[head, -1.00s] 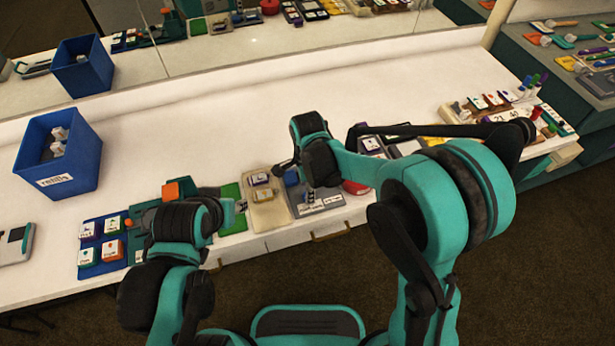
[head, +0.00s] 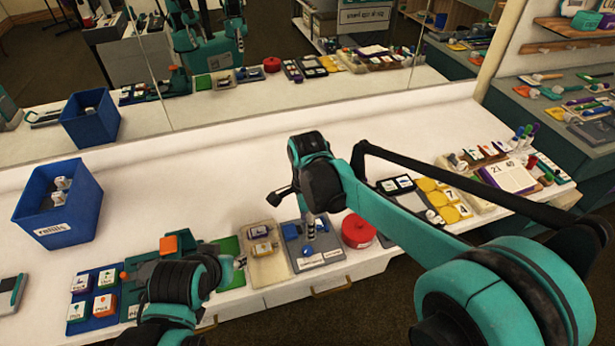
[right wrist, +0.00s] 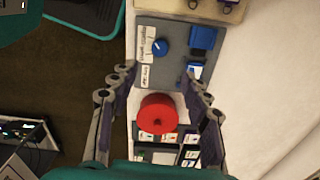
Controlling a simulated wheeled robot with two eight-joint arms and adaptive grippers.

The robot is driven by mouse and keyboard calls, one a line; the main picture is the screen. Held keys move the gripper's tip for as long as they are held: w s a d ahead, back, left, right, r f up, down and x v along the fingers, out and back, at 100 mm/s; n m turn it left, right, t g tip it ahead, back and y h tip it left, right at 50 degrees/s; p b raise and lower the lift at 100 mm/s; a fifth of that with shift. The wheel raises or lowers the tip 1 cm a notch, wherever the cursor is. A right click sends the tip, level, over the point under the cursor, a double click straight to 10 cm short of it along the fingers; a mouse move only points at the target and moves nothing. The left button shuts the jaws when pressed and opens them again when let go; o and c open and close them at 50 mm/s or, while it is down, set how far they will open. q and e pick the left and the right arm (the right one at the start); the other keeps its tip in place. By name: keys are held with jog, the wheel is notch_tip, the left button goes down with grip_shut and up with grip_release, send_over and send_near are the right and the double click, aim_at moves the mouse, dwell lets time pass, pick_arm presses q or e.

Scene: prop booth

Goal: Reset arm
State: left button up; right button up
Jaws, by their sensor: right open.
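My right gripper (head: 295,208) hangs above the grey tray (head: 330,245) near the front of the white table. In the right wrist view the right gripper (right wrist: 158,82) has its fingers wide apart, with nothing between them. The red round object (right wrist: 158,112) and the grey tray with a blue knob (right wrist: 160,47) lie below it. My left gripper (head: 238,264) is low by the green mat at the front edge, mostly hidden behind its own wrist, so its jaws cannot be made out.
A blue refills bin (head: 60,205) holds white items at the left. A blue tray of tiles (head: 92,322) sits at front left. A beige tray (head: 262,262), yellow cards (head: 440,195) and a marker holder (head: 520,150) line the front and right. The table's middle back is clear.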

jog(key=shift+d, duration=0.1)
jog(key=s+d+r+n+t, duration=0.1)
jog(key=s+d+n+t, duration=0.2)
jog(key=s+d+n, duration=0.3)
jog(key=s+d+r+n+t, duration=0.2)
jog(key=s+d+n+t, duration=0.2)
jog(key=d+n, duration=0.5)
jog(key=s+d, duration=0.2)
jog(key=shift+s+d+r+n, duration=0.2)
jog(key=shift+s+d+n, duration=0.1)
jog(key=shift+d, duration=0.1)
